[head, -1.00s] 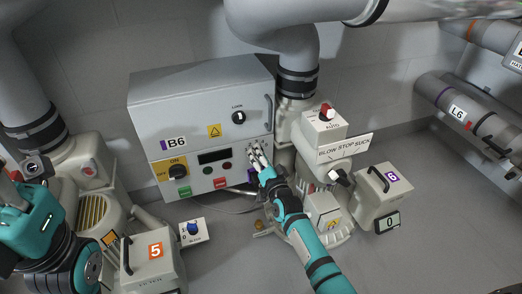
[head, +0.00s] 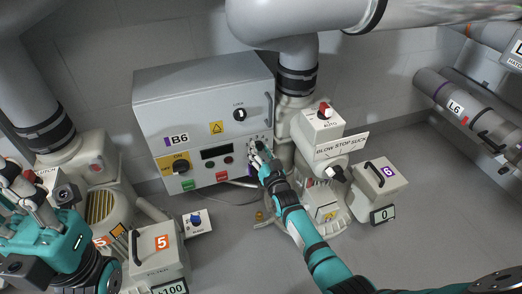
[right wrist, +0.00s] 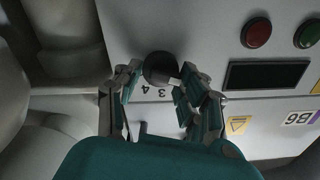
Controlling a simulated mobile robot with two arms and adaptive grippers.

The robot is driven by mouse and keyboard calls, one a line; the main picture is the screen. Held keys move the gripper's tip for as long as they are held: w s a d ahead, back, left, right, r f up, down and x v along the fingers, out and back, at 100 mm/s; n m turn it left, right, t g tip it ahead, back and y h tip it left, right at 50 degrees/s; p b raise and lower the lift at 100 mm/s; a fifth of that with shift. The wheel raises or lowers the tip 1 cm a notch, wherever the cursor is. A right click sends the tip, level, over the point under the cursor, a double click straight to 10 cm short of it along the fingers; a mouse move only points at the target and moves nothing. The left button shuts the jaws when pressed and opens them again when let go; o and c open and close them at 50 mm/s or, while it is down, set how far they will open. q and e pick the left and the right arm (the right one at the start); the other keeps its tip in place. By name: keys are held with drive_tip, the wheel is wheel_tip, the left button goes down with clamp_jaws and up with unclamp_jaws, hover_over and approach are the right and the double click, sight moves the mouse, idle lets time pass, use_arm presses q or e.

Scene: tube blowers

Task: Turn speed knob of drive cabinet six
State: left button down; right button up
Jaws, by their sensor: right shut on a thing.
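Drive cabinet B6 (head: 225,110) is a pale box against the back wall. Its black speed knob (head: 259,146) sits at the lower right of its front, with small numbers around it. The knob (right wrist: 160,67) also shows in the right wrist view, with "3" and "4" printed beside it. My right gripper (head: 254,158) is at the cabinet front; in the right wrist view its fingers (right wrist: 157,80) are on both sides of the knob, shut on it. The fingers hide part of the knob. My left gripper (head: 32,200) is at the left edge, away from the cabinet; its opening is unclear.
The cabinet has a yellow main switch (head: 180,166), a dark display (head: 215,153) and a lock (head: 240,114). A blower with a mode sign (head: 341,146) stands close right of my right arm. Boxes marked 5 (head: 150,244) and 6 (head: 368,184) stand on the floor.

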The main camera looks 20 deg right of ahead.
drive_tip(key=shift+w+a+r, duration=0.15)
drive_tip(key=shift+a+r, duration=0.25)
drive_tip(key=shift+a, duration=0.05)
drive_tip(key=o, duration=0.8)
drive_tip(key=shift+o, duration=0.8)
drive_tip(key=shift+a, duration=0.15)
drive_tip(key=shift+f, duration=0.15)
drive_tip(key=shift+d+f, duration=0.15)
drive_tip(key=shift+d, duration=0.15)
drive_tip(key=shift+s, duration=0.2)
drive_tip(key=s, duration=1.1)
drive_tip(key=shift+s+d, duration=0.2)
drive_tip(key=shift+s, duration=0.2)
